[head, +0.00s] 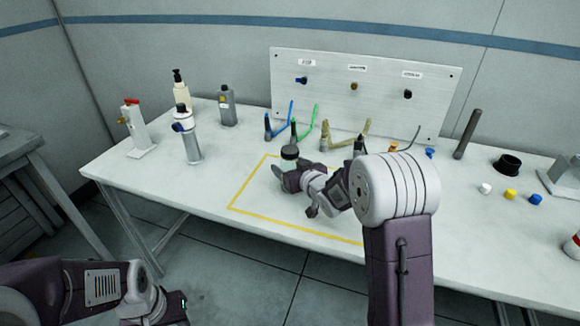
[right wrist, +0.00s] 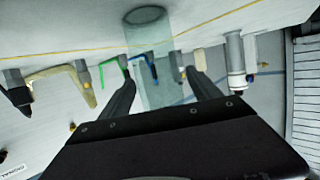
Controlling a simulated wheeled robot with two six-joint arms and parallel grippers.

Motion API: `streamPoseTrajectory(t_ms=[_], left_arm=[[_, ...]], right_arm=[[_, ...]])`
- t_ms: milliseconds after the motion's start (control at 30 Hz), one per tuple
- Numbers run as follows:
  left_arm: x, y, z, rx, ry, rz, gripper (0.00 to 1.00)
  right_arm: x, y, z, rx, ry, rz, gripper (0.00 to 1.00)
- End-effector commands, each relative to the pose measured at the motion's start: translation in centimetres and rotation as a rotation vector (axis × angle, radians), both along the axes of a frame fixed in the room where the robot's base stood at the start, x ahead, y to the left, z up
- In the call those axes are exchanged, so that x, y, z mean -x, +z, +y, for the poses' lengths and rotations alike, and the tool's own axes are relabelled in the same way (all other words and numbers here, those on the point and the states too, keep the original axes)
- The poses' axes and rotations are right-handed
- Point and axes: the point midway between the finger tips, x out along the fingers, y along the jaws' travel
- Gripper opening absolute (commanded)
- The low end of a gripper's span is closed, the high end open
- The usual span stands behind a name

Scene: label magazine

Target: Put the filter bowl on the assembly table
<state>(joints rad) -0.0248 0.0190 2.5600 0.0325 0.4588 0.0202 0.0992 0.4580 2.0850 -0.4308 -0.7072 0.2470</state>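The filter bowl is a clear, pale green cylinder (right wrist: 148,55) between the two fingers of my right gripper (right wrist: 160,78) in the right wrist view. A narrow gap shows beside the right-hand finger, so the gripper looks open around it. In the head view the bowl (head: 289,154) is small, with a dark top, partly hidden by my right gripper (head: 281,172). It is over the yellow-outlined area of the assembly table (head: 215,222); I cannot tell whether it touches the top. My left gripper (head: 178,306) is low at the bottom left, away from the table, its fingers unclear.
A board with labels (head: 365,90) stands at the back, with coloured hose pieces (head: 312,125) before it. Caps (head: 510,195) and a black ring (head: 507,164) lie right.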

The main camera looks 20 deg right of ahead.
Motion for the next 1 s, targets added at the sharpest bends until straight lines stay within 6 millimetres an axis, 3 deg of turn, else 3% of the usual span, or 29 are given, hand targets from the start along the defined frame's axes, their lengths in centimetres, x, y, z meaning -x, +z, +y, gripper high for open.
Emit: streamPoseTrajectory(t_ms=[167, 233, 700, 1000], left_arm=[[0.0, 0.6, 0.0, 0.0, 0.0, 0.0, 0.36], [0.0, 0.5, 0.0, 0.0, 0.0, 0.0, 0.36], [0.0, 1.8, 0.0, 0.0, 0.0, 0.0, 0.36], [0.0, 1.8, 0.0, 0.0, 0.0, 0.0, 0.36]], right_arm=[[0.0, 0.7, 0.0, 0.0, 0.0, -0.001, 0.72], [0.9, 0.8, -0.2, 0.0, -0.001, 0.0, 0.72], [10.2, 3.8, -2.1, -0.001, -0.001, -0.001, 0.72], [11.3, 3.9, -2.2, -0.001, 0.001, 0.0, 0.72]])
